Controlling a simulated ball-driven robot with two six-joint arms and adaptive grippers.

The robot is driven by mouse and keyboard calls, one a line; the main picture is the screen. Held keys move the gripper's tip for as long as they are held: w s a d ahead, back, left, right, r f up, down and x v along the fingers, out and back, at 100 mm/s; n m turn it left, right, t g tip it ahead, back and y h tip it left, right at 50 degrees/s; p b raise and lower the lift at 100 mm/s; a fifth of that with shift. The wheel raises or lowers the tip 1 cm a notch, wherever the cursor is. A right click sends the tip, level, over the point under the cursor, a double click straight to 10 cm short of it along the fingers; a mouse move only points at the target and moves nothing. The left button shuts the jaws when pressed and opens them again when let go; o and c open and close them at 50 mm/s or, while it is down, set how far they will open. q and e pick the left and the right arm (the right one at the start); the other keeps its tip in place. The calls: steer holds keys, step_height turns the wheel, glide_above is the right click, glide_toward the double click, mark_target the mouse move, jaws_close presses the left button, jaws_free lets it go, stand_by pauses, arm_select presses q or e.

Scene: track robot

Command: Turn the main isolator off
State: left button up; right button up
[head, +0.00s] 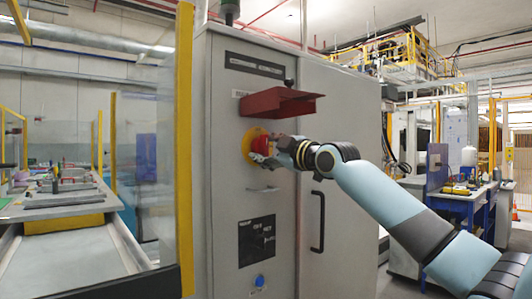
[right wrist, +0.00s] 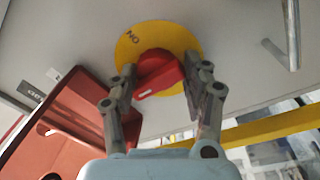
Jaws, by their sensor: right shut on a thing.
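The main isolator is a red rotary handle (right wrist: 160,72) on a round yellow plate (right wrist: 187,38), on the front of a grey cabinet (head: 225,185). In the right wrist view the plate carries the letters "ON" near its upper left. In the head view the red handle (head: 261,145) is partly covered by my right gripper (head: 272,155). In the right wrist view my right gripper (right wrist: 160,85) has its two fingers on either side of the handle, shut on it. My left gripper is not in view.
A dark red hood (head: 278,104) juts out just above the isolator; it also shows in the right wrist view (right wrist: 75,125). A black door handle (head: 318,222) is to the right and a blue button (head: 260,281) below. A yellow-framed clear guard (head: 184,150) stands at left.

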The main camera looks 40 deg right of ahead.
steer(key=shift+r, duration=0.45)
steer(key=o, duration=1.1)
steer(key=shift+d+f, duration=0.1)
steer(key=shift+d, duration=0.05)
steer(key=shift+c, duration=0.2)
steer(key=shift+s+f, duration=0.2)
steer(key=shift+s, duration=0.35)
steer(key=s, duration=0.6)
steer(key=shift+s+d+f, duration=0.25)
steer(key=shift+s, duration=0.05)
